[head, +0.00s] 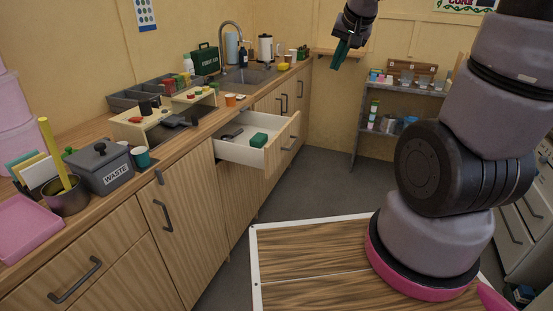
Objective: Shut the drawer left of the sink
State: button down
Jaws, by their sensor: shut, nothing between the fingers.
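The drawer (284,143) in the wooden counter is pulled well out, its pale inside showing. A green box (258,140) and a dark object (232,133) lie in it. The sink (245,75) with its curved tap is set in the worktop beyond the drawer. My gripper (339,60) hangs at the top of the view, shut and empty, pointing down. In the picture it is above and to the right of the drawer, apart from it.
The worktop carries a grey waste bin (101,167), a small wooden stand (143,122), grey trays (150,93), a green first aid box (205,59) and cups. A shelf unit (405,90) stands at the back wall. Grey floor (322,180) is open beside the drawer.

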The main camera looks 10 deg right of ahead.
jog(key=s+a+x, duration=0.1)
jog(key=a+x, duration=0.1)
jog(key=x, duration=1.5)
jog(key=y, duration=0.2)
send_near(272, 163)
notch_tip(272, 163, down, 4)
jog(key=w, duration=0.2)
jog(key=shift+w+a+r, duration=0.1)
jog(key=shift+w+a, duration=0.3)
jog(key=shift+a, duration=0.1)
jog(key=shift+a, duration=0.1)
